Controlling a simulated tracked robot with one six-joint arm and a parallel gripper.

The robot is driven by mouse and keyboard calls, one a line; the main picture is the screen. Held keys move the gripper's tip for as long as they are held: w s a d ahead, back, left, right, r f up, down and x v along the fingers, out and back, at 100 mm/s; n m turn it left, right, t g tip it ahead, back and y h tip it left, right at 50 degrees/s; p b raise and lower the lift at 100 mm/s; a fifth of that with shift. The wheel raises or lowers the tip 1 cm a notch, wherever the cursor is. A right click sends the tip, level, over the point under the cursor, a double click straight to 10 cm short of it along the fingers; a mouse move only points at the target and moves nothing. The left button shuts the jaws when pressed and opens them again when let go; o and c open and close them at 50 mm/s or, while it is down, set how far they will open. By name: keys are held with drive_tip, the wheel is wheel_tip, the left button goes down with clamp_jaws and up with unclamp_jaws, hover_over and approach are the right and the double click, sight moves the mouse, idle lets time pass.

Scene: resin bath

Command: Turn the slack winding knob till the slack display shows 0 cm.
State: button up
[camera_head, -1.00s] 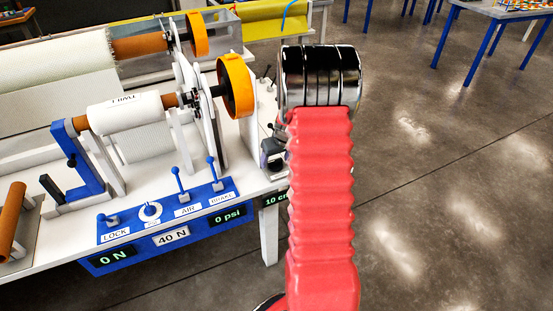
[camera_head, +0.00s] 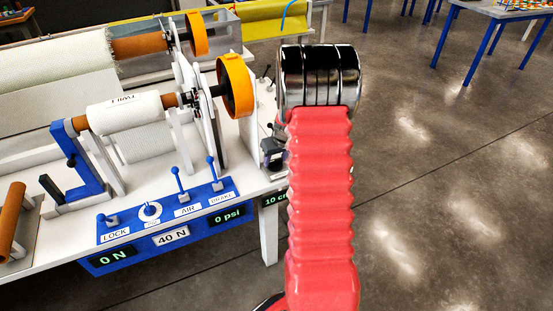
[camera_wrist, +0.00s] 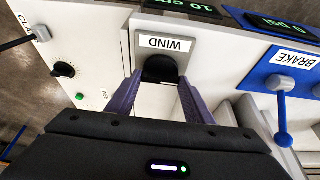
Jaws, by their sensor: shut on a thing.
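The slack winding knob (camera_wrist: 160,68) is black and sits under a label reading WIND, which appears upside down in the wrist view. My gripper (camera_wrist: 159,82) has its two purple fingers on either side of the knob, shut on it. The slack display (camera_wrist: 178,6) is beside the WIND plate, upside down, and reads 10 cm in green. It also shows in the head view (camera_head: 275,199), where my red arm hides part of it.
A blue panel (camera_head: 160,228) carries LOCK, AIR and BRAKE controls and displays of 0 N and 0 psi. The BRAKE lever (camera_wrist: 281,100) stands right of my gripper in the wrist view. A small black knob (camera_wrist: 63,69) and green button (camera_wrist: 80,97) lie left.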

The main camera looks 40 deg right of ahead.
drive_tip(key=shift+m, duration=0.7)
drive_tip(key=shift+w+a+m+g+h, duration=0.1)
drive_tip(key=shift+m+g+h, duration=0.3)
drive_tip(key=shift+m, duration=0.6)
drive_tip(key=shift+w+m+g+h, duration=0.15)
drive_tip(key=shift+m+h, duration=0.35)
drive_tip(key=shift+m, duration=0.5)
drive_tip(key=shift+a+m+g+h, duration=0.1)
drive_tip(key=shift+m+g+h, duration=0.25)
drive_tip(key=shift+m, duration=0.8)
drive_tip(key=shift+m+g+h, duration=0.15)
drive_tip(key=shift+m+g, duration=0.25)
drive_tip(key=shift+m, duration=1.05)
drive_tip(key=o, duration=1.1)
drive_tip(key=shift+c, duration=0.2)
drive_tip(key=v, duration=1.3)
drive_tip(key=shift+a+r, duration=0.2)
drive_tip(key=shift+r, duration=0.15)
